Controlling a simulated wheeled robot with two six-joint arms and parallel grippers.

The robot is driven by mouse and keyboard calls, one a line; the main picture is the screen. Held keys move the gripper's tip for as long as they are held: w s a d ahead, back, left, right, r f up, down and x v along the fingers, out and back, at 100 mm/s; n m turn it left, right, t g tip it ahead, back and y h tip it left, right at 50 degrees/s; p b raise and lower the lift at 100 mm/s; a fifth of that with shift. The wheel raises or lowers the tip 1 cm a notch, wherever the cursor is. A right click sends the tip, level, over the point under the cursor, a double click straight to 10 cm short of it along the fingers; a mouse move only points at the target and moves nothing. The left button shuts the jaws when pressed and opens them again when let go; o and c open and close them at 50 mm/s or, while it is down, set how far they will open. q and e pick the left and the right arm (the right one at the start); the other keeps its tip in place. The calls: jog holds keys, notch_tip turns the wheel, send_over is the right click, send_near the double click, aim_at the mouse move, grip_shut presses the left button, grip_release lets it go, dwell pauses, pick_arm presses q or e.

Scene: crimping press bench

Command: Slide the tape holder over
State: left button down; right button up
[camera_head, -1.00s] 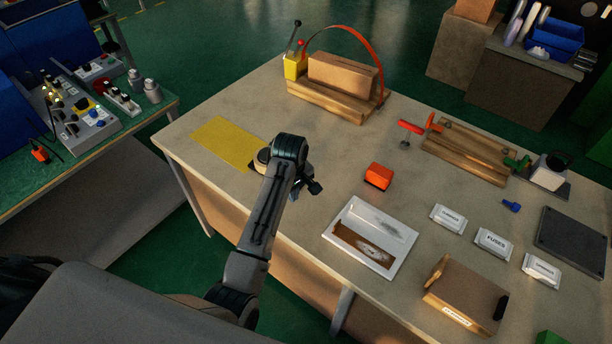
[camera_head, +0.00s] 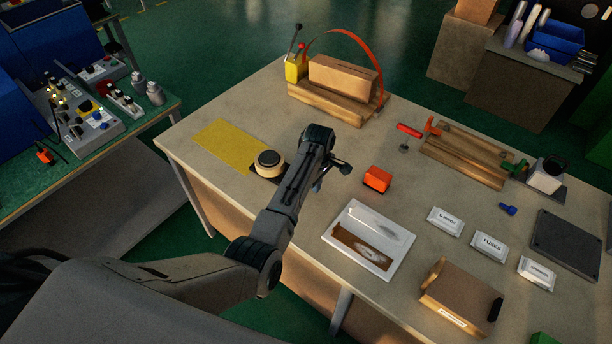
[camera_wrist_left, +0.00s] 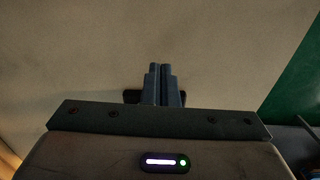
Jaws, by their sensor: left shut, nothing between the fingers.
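The tape holder (camera_head: 269,158), a cream roll with a dark centre on a dark base, sits on the bench at the lower right edge of a flat yellow rectangle (camera_head: 226,144). My left gripper (camera_head: 319,186) is to the right of the tape holder, apart from it, over bare bench top. My arm partly hides the gripper in the head view. My right gripper is not in view.
An orange block (camera_head: 377,179) lies to the right of my left gripper, and a white tray (camera_head: 335,263) is nearer the front. A wooden stand (camera_head: 335,103) with a red arch is at the back. The yellow rectangle is bare.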

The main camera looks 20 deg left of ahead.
pick_arm(q)
jog(key=a, duration=0.1)
jog(key=w+a+p, duration=0.1)
jog(key=a, duration=0.1)
jog(key=shift+a, duration=0.2)
jog(key=shift+w+a+f, duration=0.1)
jog(key=shift+a, duration=0.2)
jog(key=shift+d, duration=0.1)
